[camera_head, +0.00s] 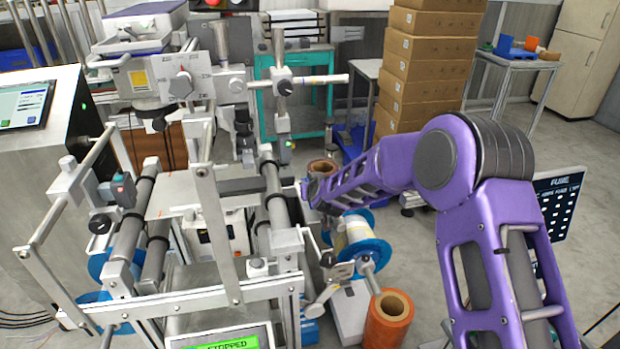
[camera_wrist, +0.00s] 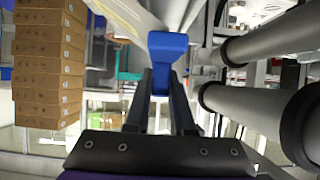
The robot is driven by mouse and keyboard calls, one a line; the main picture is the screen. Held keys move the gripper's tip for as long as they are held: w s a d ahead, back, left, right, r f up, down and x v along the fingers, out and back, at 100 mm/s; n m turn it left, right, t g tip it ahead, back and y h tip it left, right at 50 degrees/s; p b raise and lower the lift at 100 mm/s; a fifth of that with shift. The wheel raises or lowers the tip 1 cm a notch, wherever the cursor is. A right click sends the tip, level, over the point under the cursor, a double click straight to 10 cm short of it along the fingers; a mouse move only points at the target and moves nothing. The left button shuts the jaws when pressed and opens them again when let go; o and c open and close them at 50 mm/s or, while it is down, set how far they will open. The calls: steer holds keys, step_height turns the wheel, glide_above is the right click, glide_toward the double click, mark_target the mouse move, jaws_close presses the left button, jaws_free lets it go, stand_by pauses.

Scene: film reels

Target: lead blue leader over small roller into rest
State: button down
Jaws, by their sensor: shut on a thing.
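My gripper (camera_wrist: 163,85) is shut on the blue leader (camera_wrist: 167,42), a blue block-like end held between the fingertips in the wrist view. A pale strip (camera_wrist: 128,14) runs to the upper left from near it. In the head view, my purple arm reaches left to the machine's right side; the fingertips and leader are hidden or too small to make out there. A blue-flanged reel with pale film (camera_head: 357,238) sits just below the wrist. I cannot tell which part is the small roller or which is the rest.
Thick grey rollers (camera_wrist: 262,38) lie close to the right of the gripper in the wrist view. An orange-brown roll (camera_head: 388,322) stands below the reel in the head view. Stacked cartons (camera_head: 428,65) stand behind. Open floor lies to the right.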

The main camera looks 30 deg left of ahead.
steer(key=shift+s+f, duration=0.1)
steer(key=shift+f, duration=0.25)
steer(key=shift+f, duration=1.6)
stand_by(0.5)
steer(key=c, duration=0.7)
jaws_free()
steer(key=shift+s+d, duration=0.1)
steer(key=shift+s+d+r, duration=0.15)
steer(key=shift+r, duration=0.1)
steer(key=p+v, duration=0.1)
steer(key=v, duration=1.5)
steer(key=shift+s+d+r, duration=0.1)
steer(key=shift+s+d, duration=0.1)
steer(key=shift+s, duration=0.05)
